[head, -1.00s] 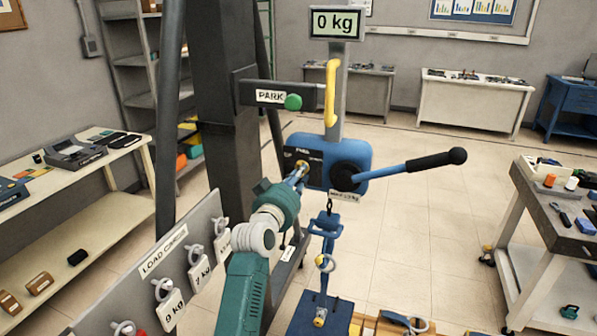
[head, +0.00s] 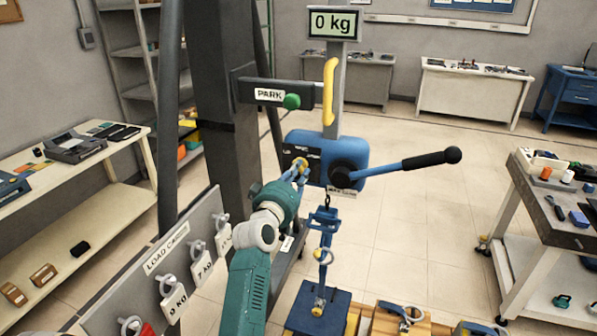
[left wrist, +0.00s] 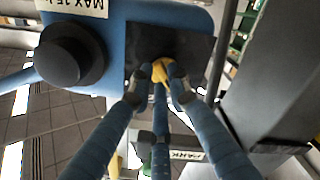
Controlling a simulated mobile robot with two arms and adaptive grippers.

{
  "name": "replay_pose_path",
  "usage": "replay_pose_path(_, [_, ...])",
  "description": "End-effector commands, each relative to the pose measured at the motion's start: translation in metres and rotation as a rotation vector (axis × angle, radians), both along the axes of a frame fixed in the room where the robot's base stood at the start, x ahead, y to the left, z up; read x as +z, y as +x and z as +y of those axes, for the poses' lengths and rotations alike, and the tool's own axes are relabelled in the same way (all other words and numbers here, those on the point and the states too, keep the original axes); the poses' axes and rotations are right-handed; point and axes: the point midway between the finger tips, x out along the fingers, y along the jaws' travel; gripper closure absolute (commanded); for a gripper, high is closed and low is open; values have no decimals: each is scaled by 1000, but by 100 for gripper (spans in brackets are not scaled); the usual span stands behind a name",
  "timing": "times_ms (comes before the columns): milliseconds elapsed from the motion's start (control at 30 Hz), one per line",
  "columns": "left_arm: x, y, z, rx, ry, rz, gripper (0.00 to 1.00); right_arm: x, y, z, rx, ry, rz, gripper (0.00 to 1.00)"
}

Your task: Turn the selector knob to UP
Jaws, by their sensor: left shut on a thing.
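The yellow selector knob (left wrist: 160,72) sits on the dark plate (left wrist: 190,62) on the face of the blue hoist body (head: 352,150). In the head view only a small bit of the knob (head: 301,163) shows beside my gripper. My left gripper (head: 300,172) reaches up to the plate from below. In the left wrist view its fingers (left wrist: 158,82) are shut on the knob, one on each side. The plate's lettering is too small or covered to read, so I cannot tell which mark the knob points to. My right gripper is out of view.
A blue lever with a black grip (head: 430,160) sticks out right of the hoist. The display (head: 334,23) reads 0 kg.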

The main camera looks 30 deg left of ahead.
Motion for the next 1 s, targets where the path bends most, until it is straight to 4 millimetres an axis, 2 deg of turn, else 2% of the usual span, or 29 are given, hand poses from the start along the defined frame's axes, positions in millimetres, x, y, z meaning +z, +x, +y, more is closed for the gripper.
replay_pose_path(333, [3,0,1,2,-8,-9,100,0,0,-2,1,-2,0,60])
replay_pose_path(367, [3,0,1,2,-8,-9,81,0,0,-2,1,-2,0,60])
replay_pose_path(433, [3,0,1,2,-7,-9,67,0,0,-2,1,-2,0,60])
replay_pose_path(467, [3,0,1,2,-7,-8,64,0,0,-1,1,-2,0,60])
replay_pose_path(800, [1,-3,0,1,-5,-4,64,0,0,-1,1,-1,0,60])
replay_pose_path(867, [0,-8,-2,1,-5,-4,64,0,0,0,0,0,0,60])
replay_pose_path(1000, [0,-31,-7,1,-5,-2,64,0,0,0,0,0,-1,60])
